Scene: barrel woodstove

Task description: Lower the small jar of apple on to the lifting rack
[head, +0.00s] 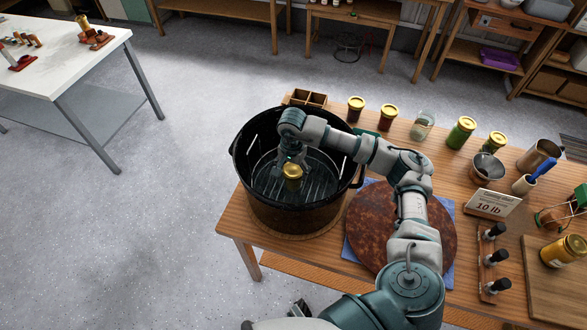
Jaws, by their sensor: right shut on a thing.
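The small jar of apple (292,184), with a gold lid, is upright inside a large black pot (300,213). My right gripper (291,163) reaches down into the pot and is shut on the jar at its lid; my wrist hides part of the gripper. The wire lifting rack (266,180) lies inside the pot around and below the jar. I cannot tell whether the jar's base touches the rack. A dark part at the bottom edge, perhaps my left gripper (300,309), shows too little to tell its state.
The pot stands at the left end of a wooden table (240,222). Jars, including a green one (461,133), line the back edge. A wooden divided box (305,98) stands behind the pot. Open floor lies to the left.

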